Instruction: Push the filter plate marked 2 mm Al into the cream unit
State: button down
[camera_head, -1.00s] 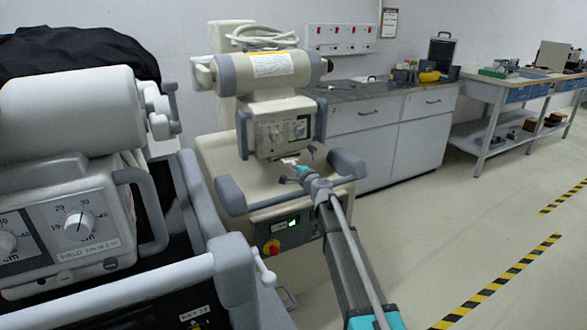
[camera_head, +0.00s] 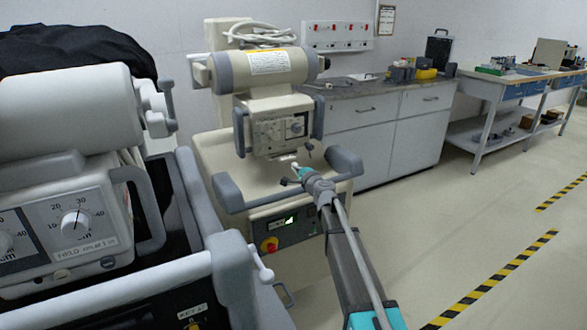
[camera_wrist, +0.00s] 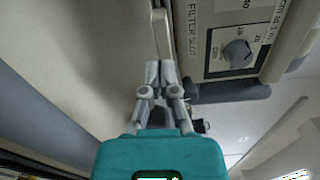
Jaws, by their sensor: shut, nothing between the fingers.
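The cream unit (camera_head: 278,135) stands left of centre in the head view, with a dial on its front box. In the wrist view, its dial panel (camera_wrist: 237,48) is at the upper right, beside a "FILTER SLOT" label. A narrow pale plate-like edge (camera_wrist: 161,32) sticks out by that label. It may be the filter plate; no 2 mm Al marking is readable. My gripper (camera_wrist: 160,68) is shut and empty, its fingertips just below that edge; contact cannot be told. In the head view, my gripper (camera_head: 297,166) is below the unit's front box.
A grey bumper handle (camera_head: 344,161) is just right of my gripper, another (camera_head: 229,190) to the left. A second grey-white unit (camera_head: 70,215) fills the left foreground. A counter (camera_head: 385,130) stands behind. The floor at right, with striped tape (camera_head: 495,280), is clear.

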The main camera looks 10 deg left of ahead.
jog(key=v, duration=1.2)
dwell(0.6)
